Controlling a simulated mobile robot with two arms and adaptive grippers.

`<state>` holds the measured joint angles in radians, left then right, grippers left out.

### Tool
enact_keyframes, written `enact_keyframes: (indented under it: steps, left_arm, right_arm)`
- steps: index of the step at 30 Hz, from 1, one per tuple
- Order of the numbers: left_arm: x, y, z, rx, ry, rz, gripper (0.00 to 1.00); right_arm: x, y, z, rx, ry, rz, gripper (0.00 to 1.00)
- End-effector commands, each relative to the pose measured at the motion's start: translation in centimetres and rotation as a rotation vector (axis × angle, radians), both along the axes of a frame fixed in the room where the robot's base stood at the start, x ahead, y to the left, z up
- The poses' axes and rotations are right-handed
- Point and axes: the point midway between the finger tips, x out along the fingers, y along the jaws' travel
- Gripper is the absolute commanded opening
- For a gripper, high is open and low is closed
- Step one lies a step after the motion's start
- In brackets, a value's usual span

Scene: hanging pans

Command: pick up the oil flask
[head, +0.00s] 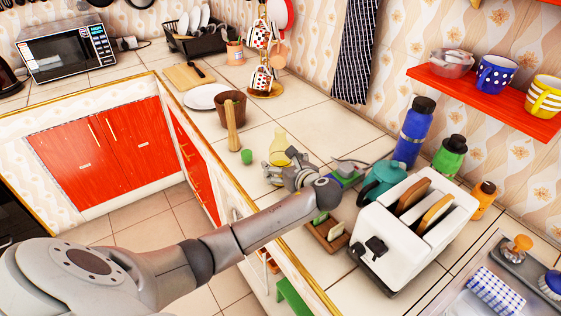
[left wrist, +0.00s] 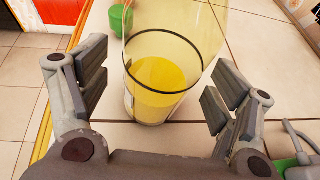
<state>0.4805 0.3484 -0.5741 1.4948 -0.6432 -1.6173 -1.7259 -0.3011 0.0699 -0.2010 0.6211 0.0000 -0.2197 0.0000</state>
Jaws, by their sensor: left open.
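The oil flask (head: 279,146) is a clear, yellowish vessel standing upright on the tiled counter. In the left wrist view the flask (left wrist: 165,82) shows yellow oil in its lower part, and its top is cut off by the frame. My left gripper (head: 283,168) is close to the flask, on its near side in the head view. In the left wrist view its open fingers (left wrist: 160,88) lie on either side of the flask, with gaps on both sides. Whether the flask is fully between the fingertips is hard to tell. My right gripper is in neither view.
A teal teapot (head: 383,183) and a white toaster (head: 385,245) stand to the right. The counter behind the flask (head: 325,125) is clear.

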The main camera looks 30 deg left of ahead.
Motion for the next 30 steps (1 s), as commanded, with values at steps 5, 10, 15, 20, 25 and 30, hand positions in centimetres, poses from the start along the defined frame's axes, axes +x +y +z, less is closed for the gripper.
enact_keyframes:
  steps: [5,10,15,20,25,30]
  left_arm:
    - [0.8,1.4,-0.7,0.0,0.0,0.001,0.83]
    - [0.9,1.5,-0.7,0.0,0.0,-0.001,0.83]
    - [0.9,1.5,-0.7,0.0,0.0,-0.001,0.71]
    - [0.9,1.5,-0.7,0.0,0.0,-0.001,0.51]
    - [0.9,1.5,-0.7,0.0,0.0,-0.001,0.29]
    - [0.9,1.5,-0.7,0.0,-0.002,-0.001,0.28]
  right_arm:
    - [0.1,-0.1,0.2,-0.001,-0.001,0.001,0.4]
    - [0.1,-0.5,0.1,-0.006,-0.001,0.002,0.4]
    - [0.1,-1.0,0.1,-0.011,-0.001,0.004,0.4]
    - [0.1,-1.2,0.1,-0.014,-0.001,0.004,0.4]
    - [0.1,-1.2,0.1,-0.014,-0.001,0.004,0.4]
    - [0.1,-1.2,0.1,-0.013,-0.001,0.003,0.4]
